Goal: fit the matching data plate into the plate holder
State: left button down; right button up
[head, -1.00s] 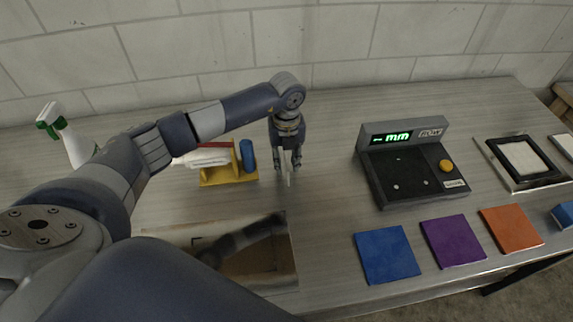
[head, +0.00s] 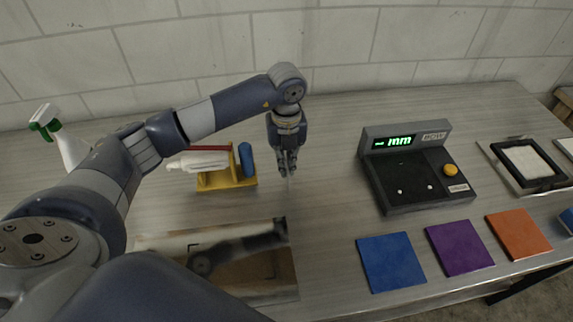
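My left gripper (head: 287,168) points down over the middle of the table, right of the yellow caddy. Its fingers are close together, with a thin pale plate (head: 291,179) seen almost edge-on at the tips. The plate's face and markings cannot be read. A black rectangular frame around a pale panel (head: 529,163) lies at the far right; it may be the plate holder, but I cannot be sure. My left gripper is well to the left of it. My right gripper is not in view.
A grey measuring device (head: 415,165) with a green display stands right of centre. Blue (head: 391,262), purple (head: 459,247) and orange (head: 518,233) squares lie near the front edge. A yellow caddy (head: 226,183), a spray bottle (head: 66,143) and a reflective framed panel (head: 240,262) are at left.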

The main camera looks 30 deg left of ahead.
pick_arm(q)
jog(key=s+d+r+b, duration=0.1)
jog(key=s+d+b, duration=0.2)
jog(key=s, duration=0.9)
jog(key=shift+d+r+b, duration=0.25)
jog(key=shift+d+b, duration=0.1)
jog(key=shift+d, duration=1.2)
jog(key=s+r+n, duration=0.1)
jog(key=n, duration=0.8)
jog(key=s+n, duration=0.1)
jog(key=n, duration=0.9)
jog(key=r+n, duration=0.1)
jog(key=n, duration=0.8)
jog(key=shift+s+d+r+n, duration=0.15)
jog(key=shift+s+r+n, duration=0.15)
jog(key=shift+s, duration=0.1)
